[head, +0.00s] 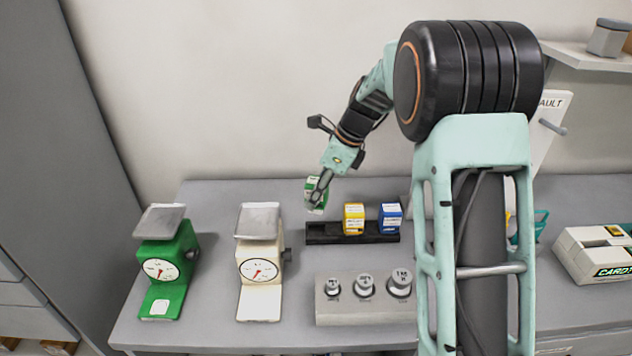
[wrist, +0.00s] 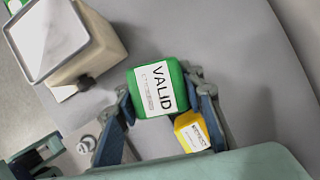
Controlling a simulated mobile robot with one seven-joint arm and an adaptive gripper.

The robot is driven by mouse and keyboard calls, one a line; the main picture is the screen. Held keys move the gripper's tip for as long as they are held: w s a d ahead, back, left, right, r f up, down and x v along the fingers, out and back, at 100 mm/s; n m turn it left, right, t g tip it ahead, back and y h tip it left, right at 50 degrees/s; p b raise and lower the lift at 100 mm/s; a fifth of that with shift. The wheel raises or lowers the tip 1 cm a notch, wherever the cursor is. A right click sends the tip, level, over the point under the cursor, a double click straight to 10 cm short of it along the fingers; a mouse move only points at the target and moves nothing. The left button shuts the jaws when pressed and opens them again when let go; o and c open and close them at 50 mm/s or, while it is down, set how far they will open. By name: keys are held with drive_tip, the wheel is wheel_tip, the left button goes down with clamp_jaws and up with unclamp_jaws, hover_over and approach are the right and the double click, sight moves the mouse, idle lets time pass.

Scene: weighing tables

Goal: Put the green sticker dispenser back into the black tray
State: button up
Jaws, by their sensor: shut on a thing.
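The green sticker dispenser (head: 315,193) is held in my gripper (head: 318,190), above the left end of the black tray (head: 322,237). In the wrist view the dispenser (wrist: 157,88) shows a white label reading VALID, between the two fingers of my gripper (wrist: 163,95). The black tray holds a yellow dispenser (head: 354,218) in its middle and a blue dispenser (head: 390,217) at its right. The left part of the tray is empty. The yellow dispenser also shows in the wrist view (wrist: 193,131), beyond the green one; the tray is hard to make out there.
A cream scale (head: 259,262) stands left of the tray and a green scale (head: 168,262) farther left. A grey block with several weights (head: 364,305) lies in front of the tray. A white box (head: 592,252) is at the far right. The wall is close behind.

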sight(316, 211)
drive_tip(key=shift+s+f+b, duration=0.15)
drive_tip(key=shift+f+b, duration=0.6)
drive_tip(key=shift+b, duration=0.05)
wheel_tip(316, 211, down, 4)
drive_tip(key=b, duration=0.4)
drive_tip(key=shift+f, duration=0.2)
drive_tip(key=shift+p, duration=0.45)
idle(0.7)
drive_tip(key=shift+f, duration=0.4)
drive_tip(key=shift+f+b, duration=0.65)
drive_tip(key=shift+f, duration=0.3)
drive_tip(key=o, duration=1.1)
